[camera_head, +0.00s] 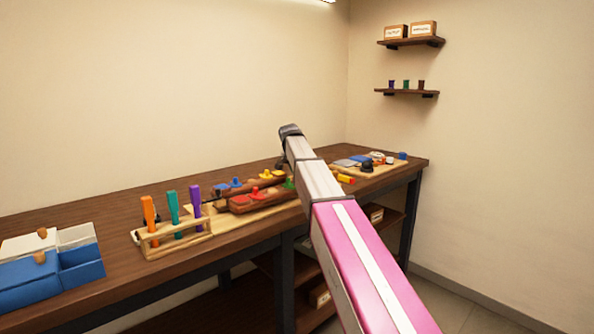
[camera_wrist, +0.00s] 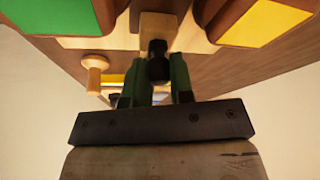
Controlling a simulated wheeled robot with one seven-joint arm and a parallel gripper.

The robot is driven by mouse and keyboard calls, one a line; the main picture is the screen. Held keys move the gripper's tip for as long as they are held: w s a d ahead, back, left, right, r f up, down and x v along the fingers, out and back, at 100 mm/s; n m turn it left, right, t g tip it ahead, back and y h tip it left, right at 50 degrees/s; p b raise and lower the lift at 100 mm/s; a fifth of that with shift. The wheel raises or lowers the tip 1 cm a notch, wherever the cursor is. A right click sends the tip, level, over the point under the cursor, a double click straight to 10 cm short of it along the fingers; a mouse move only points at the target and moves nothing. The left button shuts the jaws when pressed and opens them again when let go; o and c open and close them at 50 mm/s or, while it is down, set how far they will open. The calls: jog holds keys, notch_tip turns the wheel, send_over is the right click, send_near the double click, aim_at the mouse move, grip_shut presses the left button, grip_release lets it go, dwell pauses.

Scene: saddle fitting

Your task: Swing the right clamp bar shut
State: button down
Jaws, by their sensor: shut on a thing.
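In the wrist view my gripper (camera_wrist: 157,88) has its two dark green fingers closed around a black knob (camera_wrist: 158,68). The knob joins the end of a short tan wooden bar (camera_wrist: 158,27), which appears to be the right clamp bar. How far the bar has swung is unclear. In the head view my arm covers the gripper and the bar. The fixture's wooden base (camera_head: 262,213) carries brown blocks (camera_head: 242,206) with red, yellow and blue pieces, left of my arm. A green-topped block (camera_wrist: 45,20) and a yellow-topped block (camera_wrist: 262,22) flank the bar in the wrist view.
A rack (camera_head: 172,238) with orange, teal and purple handles stands left of the fixture. A blue bin (camera_head: 80,275) is at the far left. A board (camera_head: 378,170) with small parts lies at the right end. A round wooden peg (camera_wrist: 95,75) is close to the gripper.

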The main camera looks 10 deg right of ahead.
jog(key=c, duration=1)
grip_release()
jog(key=shift+r, duration=0.1)
jog(key=v, duration=1)
jog(key=shift+s+a+r, duration=0.15)
jog(key=shift+r, duration=0.1)
